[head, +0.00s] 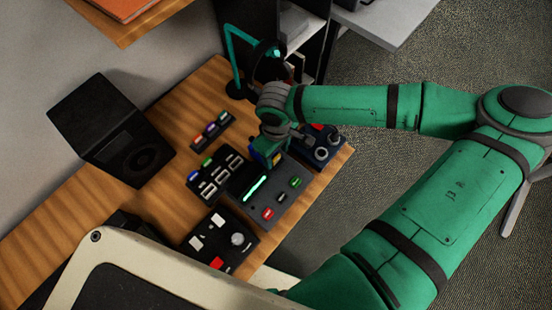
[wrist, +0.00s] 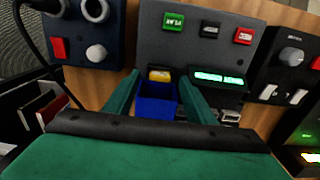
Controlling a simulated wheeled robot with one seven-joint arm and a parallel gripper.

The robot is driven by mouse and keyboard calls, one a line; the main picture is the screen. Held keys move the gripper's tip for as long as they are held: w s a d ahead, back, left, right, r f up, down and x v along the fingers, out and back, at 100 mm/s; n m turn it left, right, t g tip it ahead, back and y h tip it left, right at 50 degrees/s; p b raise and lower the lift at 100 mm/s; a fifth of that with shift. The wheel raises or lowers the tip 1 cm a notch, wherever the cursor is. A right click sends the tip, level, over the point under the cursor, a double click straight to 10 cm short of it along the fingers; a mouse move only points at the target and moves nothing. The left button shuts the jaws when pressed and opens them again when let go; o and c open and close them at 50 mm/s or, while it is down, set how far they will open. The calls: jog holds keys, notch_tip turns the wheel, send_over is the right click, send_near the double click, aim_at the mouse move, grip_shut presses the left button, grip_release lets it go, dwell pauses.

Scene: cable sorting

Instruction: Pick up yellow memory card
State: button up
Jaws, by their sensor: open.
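The yellow memory card (wrist: 160,75) shows in the wrist view as a small yellow piece at the far end of a blue block (wrist: 156,98). I cannot tell whether the card sits in the block or behind it. My gripper (wrist: 159,80) is open, with one green finger on each side of the blue block and the card. Contact cannot be made out. In the head view my gripper (head: 270,148) is over the back of the grey panel, and a small patch of blue and yellow shows beneath it, mostly hidden.
The grey panel (wrist: 210,55) has red, black and green buttons and a lit green display. Dark panels (head: 215,178) with switches and knobs stand close around it. A black speaker (head: 112,130) and a green stand (head: 232,62) are on the wooden desk (head: 190,85).

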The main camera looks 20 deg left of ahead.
jog(key=shift+f, duration=0.7)
jog(key=c, duration=1.1)
jog(key=shift+r, duration=0.1)
